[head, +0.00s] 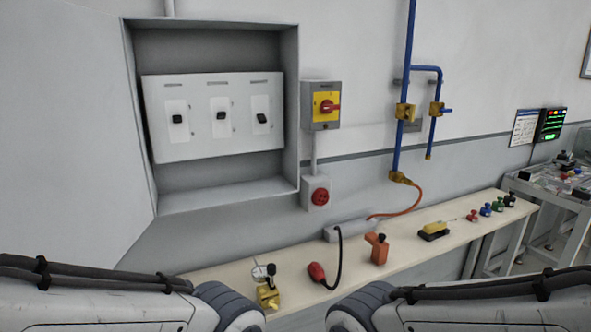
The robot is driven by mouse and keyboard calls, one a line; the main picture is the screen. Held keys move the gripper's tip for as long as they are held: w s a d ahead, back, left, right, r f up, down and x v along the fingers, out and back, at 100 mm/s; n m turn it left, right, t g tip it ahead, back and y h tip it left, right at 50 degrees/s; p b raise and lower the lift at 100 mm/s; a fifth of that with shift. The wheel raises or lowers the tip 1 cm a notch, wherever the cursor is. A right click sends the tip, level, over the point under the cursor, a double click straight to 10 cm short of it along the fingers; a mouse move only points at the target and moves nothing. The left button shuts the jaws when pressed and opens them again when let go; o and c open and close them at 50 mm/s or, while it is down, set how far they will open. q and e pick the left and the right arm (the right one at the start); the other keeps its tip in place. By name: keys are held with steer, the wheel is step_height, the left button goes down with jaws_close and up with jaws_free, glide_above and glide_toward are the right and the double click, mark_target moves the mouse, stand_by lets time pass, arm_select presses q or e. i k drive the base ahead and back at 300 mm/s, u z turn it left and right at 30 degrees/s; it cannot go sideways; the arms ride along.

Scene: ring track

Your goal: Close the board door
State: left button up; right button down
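The board (215,188) is an open grey wall box at the upper left of the head view. Inside it a pale panel (220,147) carries three dark switches. The board door appears to be the large plain grey panel (75,140) at the left, meeting the box's left side and standing wide open toward me. Its left part runs out of the picture. Links of both my arms show at the bottom corners, but neither gripper is in view.
A yellow isolator with a red knob (325,106) and a red socket (317,192) sit right of the box. Below, a narrow bench (440,241) holds a brass part (268,296), a red plug (316,272) and an orange tool (378,250). Blue pipes (402,150) run up the wall.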

mark_target(74, 190)
steer(key=z, duration=2.35)
steer(key=k, duration=1.55)
steer(key=u, duration=2.15)
